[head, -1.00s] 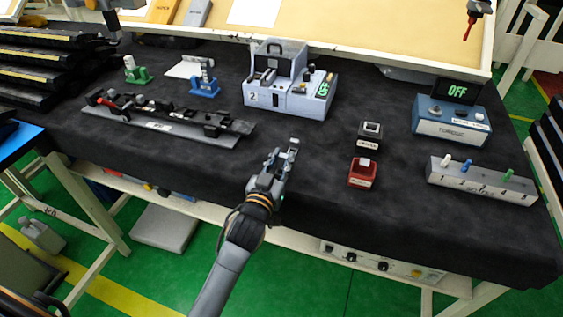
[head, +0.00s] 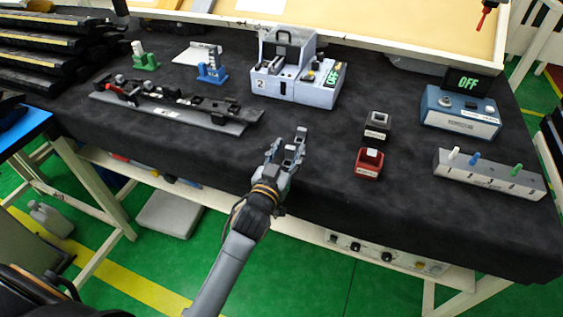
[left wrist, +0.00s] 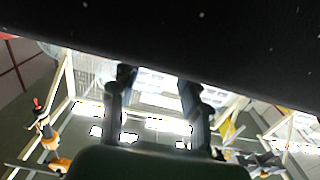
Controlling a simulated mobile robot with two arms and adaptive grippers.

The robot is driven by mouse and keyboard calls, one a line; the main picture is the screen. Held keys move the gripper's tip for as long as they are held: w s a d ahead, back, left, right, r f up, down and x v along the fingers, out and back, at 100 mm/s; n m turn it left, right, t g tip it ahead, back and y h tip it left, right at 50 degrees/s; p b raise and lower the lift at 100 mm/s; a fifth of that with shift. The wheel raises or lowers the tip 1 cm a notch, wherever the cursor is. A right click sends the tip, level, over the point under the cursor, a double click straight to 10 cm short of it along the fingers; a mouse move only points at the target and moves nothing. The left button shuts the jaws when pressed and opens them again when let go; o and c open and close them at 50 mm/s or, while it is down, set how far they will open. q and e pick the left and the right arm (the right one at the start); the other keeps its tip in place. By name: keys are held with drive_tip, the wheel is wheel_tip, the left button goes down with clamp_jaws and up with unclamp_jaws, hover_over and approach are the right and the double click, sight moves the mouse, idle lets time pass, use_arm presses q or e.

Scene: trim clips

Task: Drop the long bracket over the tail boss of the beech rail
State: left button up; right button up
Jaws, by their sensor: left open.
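My left gripper (head: 288,147) is open and empty above the front-middle of the black-covered table in the head view. In the left wrist view its two fingers (left wrist: 155,105) stand apart with nothing between them. A long dark rail-like assembly (head: 180,100) with several fittings lies on a grey base plate (head: 235,127) at the left of the table, apart from the gripper. No beech-coloured rail shows clearly. I cannot pick out the long bracket or the tail boss. My right gripper is not in view.
A grey machine (head: 290,85) stands at the back middle. Green (head: 146,62) and blue (head: 212,72) stands are at back left. Black (head: 377,127) and red (head: 369,164) blocks, a pegged block (head: 490,174) and an "OFF" box (head: 460,115) are right. The central cloth is clear.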

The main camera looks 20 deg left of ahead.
use_arm(q)
drive_tip(key=s+b, duration=0.1)
drive_tip(key=s, duration=1)
drive_tip(key=s+f+m+g, duration=0.1)
drive_tip(key=s+f+g, duration=0.25)
drive_tip(key=f, duration=0.95)
drive_tip(key=s+d+f+g, duration=0.1)
drive_tip(key=s+f+g, duration=0.25)
drive_tip(key=f, duration=0.85)
drive_tip(key=s+f+m+g, duration=0.15)
drive_tip(key=s+f, duration=0.25)
drive_tip(key=f, duration=0.9)
drive_tip(key=s+a+f+g, duration=0.2)
drive_tip(key=s+f, duration=0.4)
drive_tip(key=s, duration=0.3)
drive_tip(key=s+a+f+g, duration=0.3)
drive_tip(key=s+f, duration=0.3)
drive_tip(key=s, duration=0.4)
drive_tip(key=s+a+f+g, duration=0.2)
drive_tip(key=s+f+g, duration=0.1)
drive_tip(key=s+f, duration=0.4)
drive_tip(key=s, duration=0.2)
drive_tip(key=shift+s+a+y, duration=0.25)
drive_tip(key=shift+s+y, duration=0.05)
drive_tip(key=shift+s, duration=0.05)
drive_tip(key=shift+n+g, duration=0.25)
